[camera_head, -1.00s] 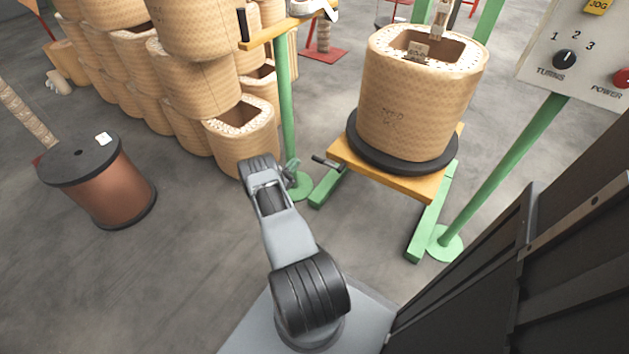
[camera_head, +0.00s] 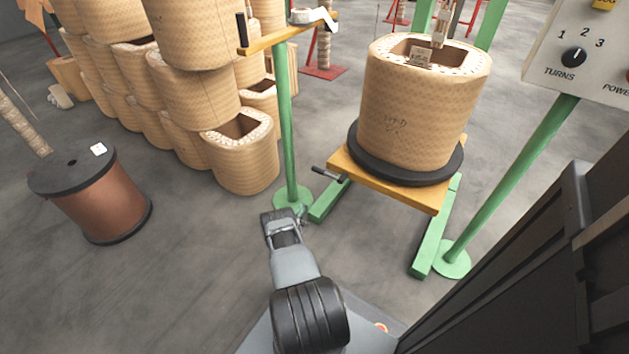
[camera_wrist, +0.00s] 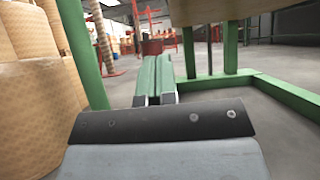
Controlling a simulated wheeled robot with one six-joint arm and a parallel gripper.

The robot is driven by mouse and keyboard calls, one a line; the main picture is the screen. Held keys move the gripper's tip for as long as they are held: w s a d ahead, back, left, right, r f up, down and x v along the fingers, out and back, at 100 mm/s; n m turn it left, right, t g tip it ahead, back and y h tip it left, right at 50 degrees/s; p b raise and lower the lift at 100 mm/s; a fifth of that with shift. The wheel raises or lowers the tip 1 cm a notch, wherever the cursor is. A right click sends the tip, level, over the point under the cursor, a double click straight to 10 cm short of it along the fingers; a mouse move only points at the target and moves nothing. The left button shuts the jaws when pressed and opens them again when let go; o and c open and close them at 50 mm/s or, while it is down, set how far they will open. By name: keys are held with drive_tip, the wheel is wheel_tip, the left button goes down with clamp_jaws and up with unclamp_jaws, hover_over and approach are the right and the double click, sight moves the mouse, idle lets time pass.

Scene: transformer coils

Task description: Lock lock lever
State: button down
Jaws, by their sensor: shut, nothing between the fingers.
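A lever with a black grip (camera_head: 328,174) sticks out from the left corner of the yellow turntable platform (camera_head: 400,190), below the wound coil (camera_head: 415,105); I take it for the lock lever. My gripper (camera_head: 302,215) is low, in front of the base of a green post, below and left of the lever and apart from it. In the wrist view my fingertips (camera_wrist: 155,99) show just above the dark wrist edge, in front of a green beam. The gripper is shut and empty. I cannot make out the lever in the wrist view.
A green post (camera_head: 287,120) with a round foot stands just beyond my gripper. Stacked coils (camera_head: 240,150) are behind to the left, a copper wire spool (camera_head: 95,205) further left. A control panel (camera_head: 590,50) is at right. Floor between spool and gripper is clear.

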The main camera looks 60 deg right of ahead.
drive_tip(key=a+r+b+x, duration=0.1)
drive_tip(key=b+x, duration=0.5)
drive_tip(key=x, duration=0.6)
drive_tip(key=shift+r+b, duration=0.35)
drive_tip(key=shift+r, duration=0.45)
drive_tip(key=shift+s, duration=0.1)
